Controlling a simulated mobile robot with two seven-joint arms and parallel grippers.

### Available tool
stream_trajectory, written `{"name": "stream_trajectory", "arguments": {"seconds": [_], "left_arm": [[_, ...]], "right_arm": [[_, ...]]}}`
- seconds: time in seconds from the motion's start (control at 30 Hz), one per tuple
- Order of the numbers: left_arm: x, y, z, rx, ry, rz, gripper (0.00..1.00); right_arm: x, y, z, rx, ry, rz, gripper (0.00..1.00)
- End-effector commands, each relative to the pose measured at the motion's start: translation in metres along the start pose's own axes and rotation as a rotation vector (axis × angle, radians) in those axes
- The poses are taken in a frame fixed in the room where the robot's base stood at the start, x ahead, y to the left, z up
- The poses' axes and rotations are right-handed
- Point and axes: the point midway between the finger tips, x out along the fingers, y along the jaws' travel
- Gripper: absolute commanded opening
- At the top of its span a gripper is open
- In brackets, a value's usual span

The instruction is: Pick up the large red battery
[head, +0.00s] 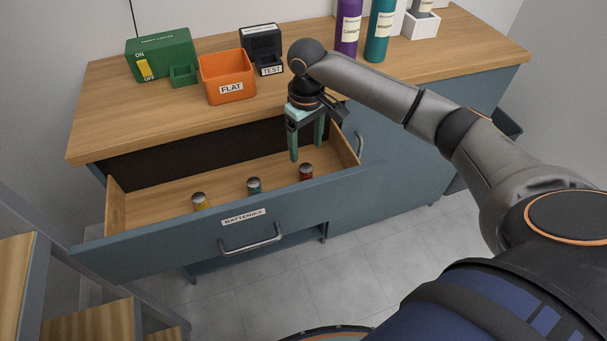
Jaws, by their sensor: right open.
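A red battery (306,173) with a grey top stands upright at the right end of the open drawer (116,207) labelled BATTERIES. A grey-blue battery (254,187) stands in the middle of the drawer and a yellow battery (200,203) to the left. The drawer front hides their lower parts. My right gripper (306,155) points down over the right part of the drawer, its teal fingers open and empty. Its fingertips are just behind and above the red battery, apart from it as far as I can tell. My left gripper is not in view.
On the wooden counter (440,50) stand an orange FLAT bin (228,78), a black TEST device (262,45), a green box with a yellow switch (160,57), and purple (348,28) and teal (380,30) bottles. The drawer's left part is clear.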

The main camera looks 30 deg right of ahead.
Motion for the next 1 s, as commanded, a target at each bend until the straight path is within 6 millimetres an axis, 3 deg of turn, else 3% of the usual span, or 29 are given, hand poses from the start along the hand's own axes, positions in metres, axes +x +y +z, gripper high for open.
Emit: {"name": "stream_trajectory", "arguments": {"seconds": [0.03, 0.2, 0.43, 0.7, 1.0], "left_arm": [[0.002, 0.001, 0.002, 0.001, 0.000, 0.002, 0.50], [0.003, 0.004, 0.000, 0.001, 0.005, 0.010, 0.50], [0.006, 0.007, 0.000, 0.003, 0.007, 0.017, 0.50], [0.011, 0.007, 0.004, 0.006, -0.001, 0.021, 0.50], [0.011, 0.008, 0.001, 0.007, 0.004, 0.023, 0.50]], "right_arm": [[0.013, 0.000, 0.001, 0.000, -0.004, 0.000, 0.76], [0.039, 0.000, 0.001, 0.000, -0.002, 0.001, 0.76], [0.057, -0.001, 0.002, 0.000, -0.002, 0.001, 0.76], [0.095, -0.003, 0.005, 0.000, -0.001, 0.001, 0.76], [0.100, -0.003, 0.004, -0.001, 0.001, 0.001, 0.76]]}}
